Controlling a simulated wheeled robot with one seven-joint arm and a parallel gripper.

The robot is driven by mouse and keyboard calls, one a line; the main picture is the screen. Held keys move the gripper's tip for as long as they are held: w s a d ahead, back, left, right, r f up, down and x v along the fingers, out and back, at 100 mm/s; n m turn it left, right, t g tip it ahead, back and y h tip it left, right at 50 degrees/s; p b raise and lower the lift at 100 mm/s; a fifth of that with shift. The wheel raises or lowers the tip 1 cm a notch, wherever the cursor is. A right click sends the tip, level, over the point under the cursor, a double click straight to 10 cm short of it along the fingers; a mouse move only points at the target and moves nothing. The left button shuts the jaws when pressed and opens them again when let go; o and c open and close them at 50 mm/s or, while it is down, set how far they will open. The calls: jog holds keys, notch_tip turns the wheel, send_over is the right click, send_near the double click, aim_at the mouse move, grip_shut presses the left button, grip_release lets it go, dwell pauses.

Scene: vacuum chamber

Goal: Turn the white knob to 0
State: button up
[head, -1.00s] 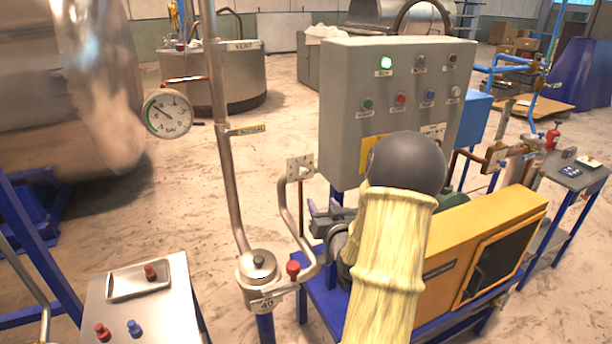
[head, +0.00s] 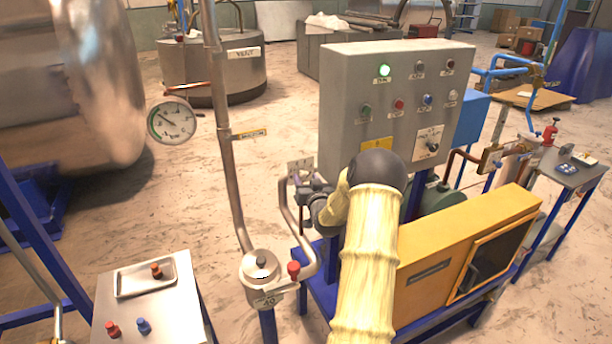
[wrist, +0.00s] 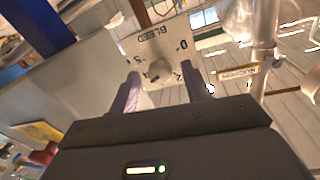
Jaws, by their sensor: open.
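A small pale knob (wrist: 158,71) sits on a white plate (wrist: 130,44) marked BLEED, upside down in the wrist view. A 0 shows at the plate's right side and other marks at its left and lower edges. The knob's pointing direction is unclear. My gripper (wrist: 161,78) is open, with one finger on each side of the knob in that view; I cannot tell if they touch it. In the head view my gripper (head: 304,180) is just in front of the small plate (head: 296,164) on the pipe, and the knob is mostly hidden.
A grey control box (head: 345,130) with lamps, buttons and a dark-knobbed dial plate (head: 428,139) stands right of my gripper. A vertical pipe (head: 227,160) and a round gauge (head: 171,122) are left. A yellow machine (head: 440,255) lies below right.

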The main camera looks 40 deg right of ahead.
jog(key=shift+w+d, duration=0.15)
jog(key=shift+w, duration=0.2)
jog(key=shift+c, duration=0.5)
jog(key=c, duration=0.9)
